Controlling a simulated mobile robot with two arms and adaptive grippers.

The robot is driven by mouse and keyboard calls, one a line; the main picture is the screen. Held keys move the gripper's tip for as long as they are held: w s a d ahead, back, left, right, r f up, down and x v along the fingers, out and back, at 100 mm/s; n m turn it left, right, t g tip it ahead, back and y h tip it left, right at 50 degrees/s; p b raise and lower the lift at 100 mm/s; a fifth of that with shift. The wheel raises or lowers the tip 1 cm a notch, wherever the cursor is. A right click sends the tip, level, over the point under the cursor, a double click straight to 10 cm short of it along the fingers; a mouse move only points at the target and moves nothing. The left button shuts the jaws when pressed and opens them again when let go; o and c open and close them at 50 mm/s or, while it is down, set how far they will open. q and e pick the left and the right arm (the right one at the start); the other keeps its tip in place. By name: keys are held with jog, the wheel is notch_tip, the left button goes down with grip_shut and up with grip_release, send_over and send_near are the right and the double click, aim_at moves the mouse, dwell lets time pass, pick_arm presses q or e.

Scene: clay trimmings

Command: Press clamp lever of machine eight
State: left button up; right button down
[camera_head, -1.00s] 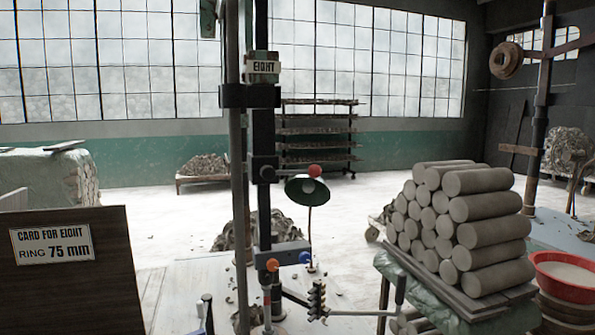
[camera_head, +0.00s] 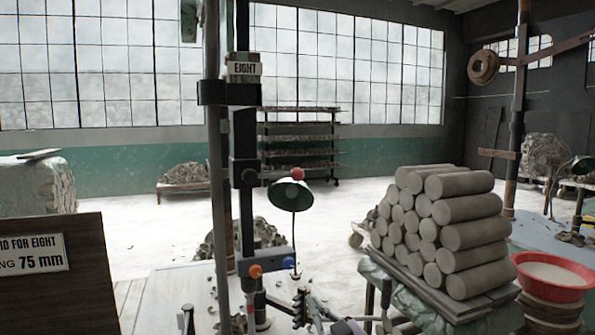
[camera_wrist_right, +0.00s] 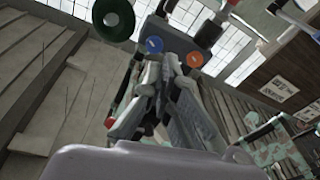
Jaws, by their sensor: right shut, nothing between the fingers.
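Machine eight is a dark upright column with an EIGHT sign (camera_head: 244,69) near its top. A short lever with a red ball (camera_head: 297,174) sticks out to the right at mid-height. Lower is a grey box with an orange button (camera_head: 255,271) and a blue button (camera_head: 289,263). My right gripper (camera_head: 340,322) is low at the bottom edge, below and right of the buttons, shut and empty. In the wrist view its fingers (camera_wrist_right: 165,75) overlap the button box. My left gripper is out of view.
A green lamp (camera_head: 290,193) stands behind the column. Stacked clay rolls (camera_head: 445,225) and a red basin (camera_head: 553,273) are on the right. The pale floor behind has free room.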

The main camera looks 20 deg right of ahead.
notch_tip(320, 180, up, 14)
jog(key=w+n+t+y, duration=0.2)
jog(key=t+y, duration=0.1)
jog(key=t, duration=0.1)
jog(key=n+t+y, duration=0.1)
jog(key=n+y, duration=0.2)
jog(key=y, duration=0.1)
send_near(276, 175)
jog(key=s+d+r, duration=0.4)
jog(key=s+r, duration=0.1)
jog(key=shift+d+f, duration=0.1)
jog(key=r+p+x, duration=0.1)
jog(key=p+x, duration=0.3)
jog(key=x, duration=0.5)
jog(key=w+f+p, duration=0.1)
jog(key=w+d+f, duration=0.1)
jog(key=f, duration=0.1)
jog(key=shift+w+f+p, duration=0.2)
jog(key=shift+p, duration=0.15)
jog(key=shift+a, duration=0.1)
